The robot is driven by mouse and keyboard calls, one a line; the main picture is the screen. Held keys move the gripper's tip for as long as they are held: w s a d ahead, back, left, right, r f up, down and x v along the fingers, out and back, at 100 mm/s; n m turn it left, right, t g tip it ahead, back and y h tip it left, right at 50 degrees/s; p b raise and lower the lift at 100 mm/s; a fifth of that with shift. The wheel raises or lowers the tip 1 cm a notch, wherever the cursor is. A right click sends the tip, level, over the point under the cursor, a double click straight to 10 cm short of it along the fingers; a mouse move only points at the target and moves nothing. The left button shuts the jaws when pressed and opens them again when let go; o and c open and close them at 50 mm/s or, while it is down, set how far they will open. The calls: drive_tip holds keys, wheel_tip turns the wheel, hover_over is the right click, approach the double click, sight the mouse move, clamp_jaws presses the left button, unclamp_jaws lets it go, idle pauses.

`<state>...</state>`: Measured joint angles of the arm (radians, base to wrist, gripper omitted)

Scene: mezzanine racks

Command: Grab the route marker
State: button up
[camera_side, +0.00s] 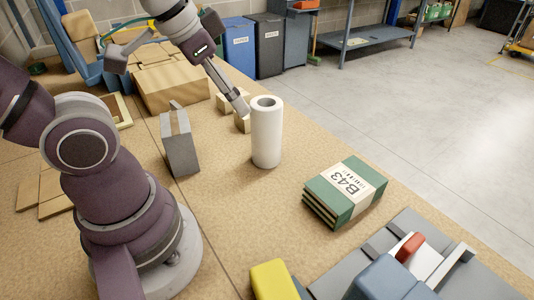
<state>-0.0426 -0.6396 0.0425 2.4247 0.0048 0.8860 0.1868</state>
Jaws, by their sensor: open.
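A green stack (325,205) with a white label reading "B43" lies flat on the tan work surface, right of centre. The gripper is well apart from the green stack.
A white paper roll (266,140) stands upright between the gripper and the green stack. A grey block (180,153) stands left of it. Wooden boxes (170,87) lie behind. A yellow object (274,280) and grey-blue equipment (392,280) sit at the front.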

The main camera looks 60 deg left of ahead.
drive_tip(key=w+a+f+m+g+y, duration=0.1)
drive_tip(key=w+a+m, duration=0.3)
drive_tip(key=a, duration=0.5)
drive_tip(key=m+g+y, duration=0.4)
drive_tip(key=m+g, duration=0.1)
drive_tip(key=m, duration=0.6)
hover_over(176, 104)
drive_tip(key=d, duration=0.2)
wheel_tip(176, 104, down, 9)
drive_tip(key=shift+d, duration=0.15)
drive_tip(key=x, duration=0.9)
drive_tip(key=shift+w+d+f, duration=0.15)
drive_tip(key=shift+d+f, duration=0.1)
drive_tip(key=shift+f, duration=0.2)
clamp_jaws()
